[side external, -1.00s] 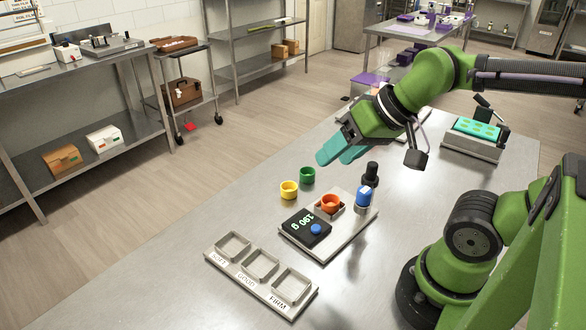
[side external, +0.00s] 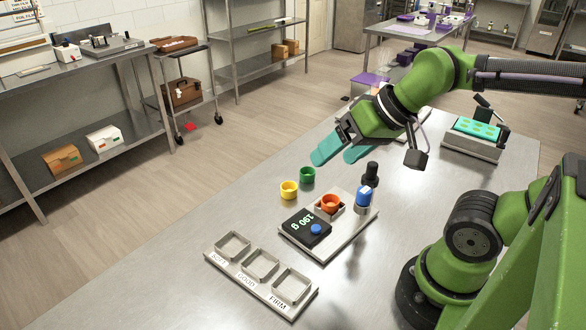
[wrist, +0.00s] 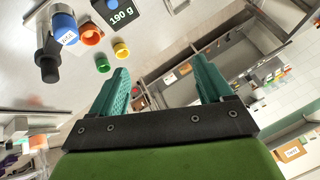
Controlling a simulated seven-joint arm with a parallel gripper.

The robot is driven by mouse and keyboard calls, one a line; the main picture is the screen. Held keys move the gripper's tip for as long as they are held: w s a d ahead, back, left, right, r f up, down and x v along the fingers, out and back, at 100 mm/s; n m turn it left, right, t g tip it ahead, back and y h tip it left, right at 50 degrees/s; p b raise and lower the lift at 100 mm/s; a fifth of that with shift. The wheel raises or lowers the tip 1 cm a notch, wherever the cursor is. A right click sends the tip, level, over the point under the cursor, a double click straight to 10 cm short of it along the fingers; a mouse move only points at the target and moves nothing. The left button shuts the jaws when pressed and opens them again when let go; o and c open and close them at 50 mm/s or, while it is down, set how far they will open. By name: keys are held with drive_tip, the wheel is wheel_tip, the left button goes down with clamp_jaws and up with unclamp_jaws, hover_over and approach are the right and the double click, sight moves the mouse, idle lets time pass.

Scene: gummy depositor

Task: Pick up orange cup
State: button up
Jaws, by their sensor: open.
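The orange cup (side external: 330,203) sits in a square holder on the scale plate, behind the black display reading 190 g. It also shows in the wrist view (wrist: 92,34), at the upper left, beyond the fingers. My gripper (side external: 338,156) has teal fingers that are spread apart and empty. It hangs above the table, behind and above the cup, and does not touch it. In the wrist view the two fingers (wrist: 160,80) point up with a wide gap, and the cup lies to their left.
Yellow cup (side external: 289,190) and green cup (side external: 307,175) stand left of the scale plate (side external: 325,245). A blue-topped device (side external: 363,197) and a black post (side external: 371,172) stand close right of the orange cup. A three-compartment tray (side external: 262,275) lies in front. The table's left side is clear.

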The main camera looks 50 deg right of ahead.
drive_tip(key=n+g+h, duration=0.2)
drive_tip(key=n+g, duration=0.5)
drive_tip(key=n, duration=1.6)
hover_over(331, 195)
drive_tip(key=s+a, duration=0.2)
wheel_tip(331, 195, down, 5)
drive_tip(key=f, duration=1.1)
drive_tip(key=shift+w+a, duration=0.1)
drive_tip(key=shift+w, duration=0.1)
drive_tip(key=shift+w+f, duration=0.15)
drive_tip(key=shift+f, duration=1.2)
drive_tip(key=shift+w+f, duration=0.1)
drive_tip(key=shift+f, duration=1.2)
drive_tip(key=shift+d, duration=0.2)
drive_tip(key=shift+c, duration=0.4)
